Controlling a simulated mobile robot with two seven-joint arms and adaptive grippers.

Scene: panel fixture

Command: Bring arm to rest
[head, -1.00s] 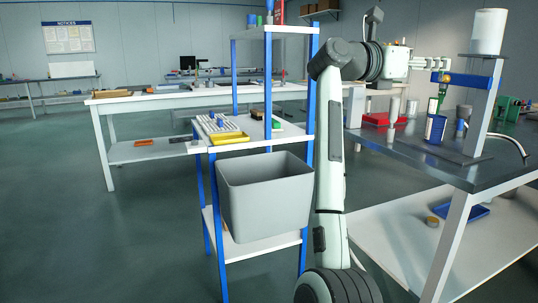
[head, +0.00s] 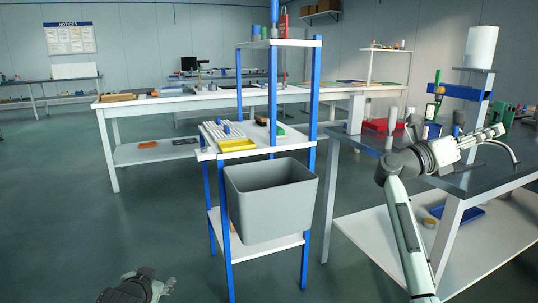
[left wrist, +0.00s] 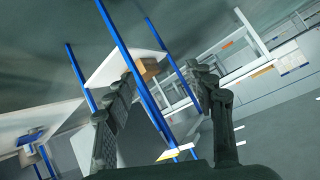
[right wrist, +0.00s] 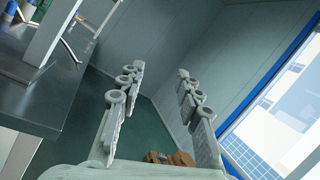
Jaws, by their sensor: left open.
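My right arm (head: 410,235) rises from the lower right of the head view and bends over the dark workbench. Its gripper (head: 497,133) points to the right above the bench. In the right wrist view the right gripper (right wrist: 160,69) has its fingers apart, with nothing between them. My left gripper (head: 166,286) shows only partly at the bottom left of the head view, low over the floor. In the left wrist view the left gripper (left wrist: 160,74) has its fingers spread and empty, with the shelf rack beyond them.
The blue-posted rack (head: 315,105) carries a grey bin (head: 270,212) and a yellow tray (head: 237,145). The dark bench (head: 345,139) holds a red tray (head: 382,125), a blue clamp arm (head: 460,92) and a white cylinder (head: 481,47). Open floor lies at left.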

